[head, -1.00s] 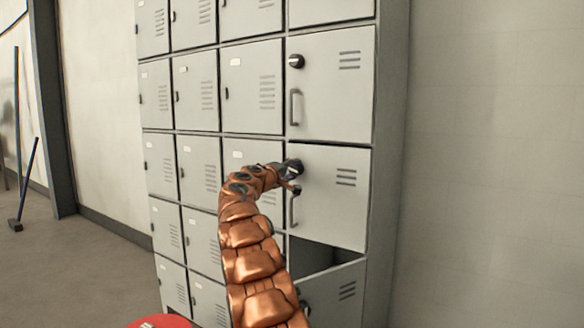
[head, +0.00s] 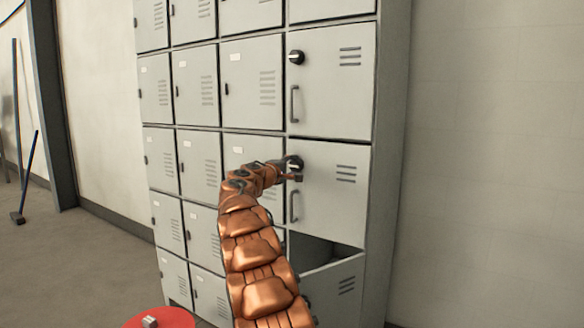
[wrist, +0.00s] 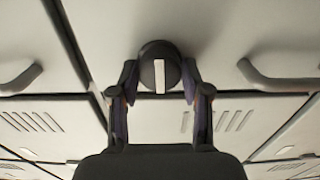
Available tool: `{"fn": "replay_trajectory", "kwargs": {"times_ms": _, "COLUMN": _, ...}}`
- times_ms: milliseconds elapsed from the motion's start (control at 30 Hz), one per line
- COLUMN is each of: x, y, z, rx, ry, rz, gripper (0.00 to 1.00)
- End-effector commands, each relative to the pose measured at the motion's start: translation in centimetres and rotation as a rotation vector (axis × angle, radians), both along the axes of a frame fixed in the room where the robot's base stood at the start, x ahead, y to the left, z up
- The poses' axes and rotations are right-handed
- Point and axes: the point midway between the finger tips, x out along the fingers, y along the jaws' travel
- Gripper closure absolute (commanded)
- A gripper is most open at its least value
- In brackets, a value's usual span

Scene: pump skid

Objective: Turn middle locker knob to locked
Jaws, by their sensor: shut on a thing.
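The middle locker door (head: 335,200) in the right column is closed, with a handle (head: 293,206) below its knob. The round black knob (head: 295,162) is at the door's upper left, partly hidden by my gripper (head: 291,171) in the head view. In the wrist view the knob (wrist: 158,62) shows a white pointer bar that runs up and down in the picture. My gripper (wrist: 160,80) is shut on the knob, one finger against each side.
Above, another large door has its own knob (head: 296,57) and handle (head: 294,103). Below, a compartment (head: 322,252) stands open at its top. Smaller lockers fill the left. A red round surface (head: 172,318) with a small grey object is at the bottom. The right wall is bare.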

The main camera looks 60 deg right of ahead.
Motion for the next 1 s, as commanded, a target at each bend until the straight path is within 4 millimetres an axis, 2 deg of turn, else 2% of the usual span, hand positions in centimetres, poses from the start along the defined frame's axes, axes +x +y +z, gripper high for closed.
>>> {"fn": "replay_trajectory", "kwargs": {"times_ms": 100, "x": 0.1, "y": 0.1, "z": 0.1, "rx": -0.002, "ry": 0.0, "rz": 0.003, "gripper": 0.88}}
{"fn": "replay_trajectory", "kwargs": {"times_ms": 133, "x": 0.1, "y": 0.1, "z": 0.1, "rx": -0.002, "ry": 0.0, "rz": 0.003, "gripper": 0.51}}
{"fn": "replay_trajectory", "kwargs": {"times_ms": 333, "x": 0.1, "y": 0.1, "z": 0.1, "rx": -0.001, "ry": -0.001, "rz": 0.002, "gripper": 0.3}}
{"fn": "replay_trajectory", "kwargs": {"times_ms": 767, "x": 0.0, "y": 0.3, "z": 0.0, "rx": 0.001, "ry": -0.001, "rz": 0.001, "gripper": 0.29}}
{"fn": "replay_trajectory", "kwargs": {"times_ms": 1000, "x": -0.1, "y": 2.2, "z": 0.2, "rx": -0.002, "ry": 0.0, "rz": 0.001, "gripper": 0.29}}
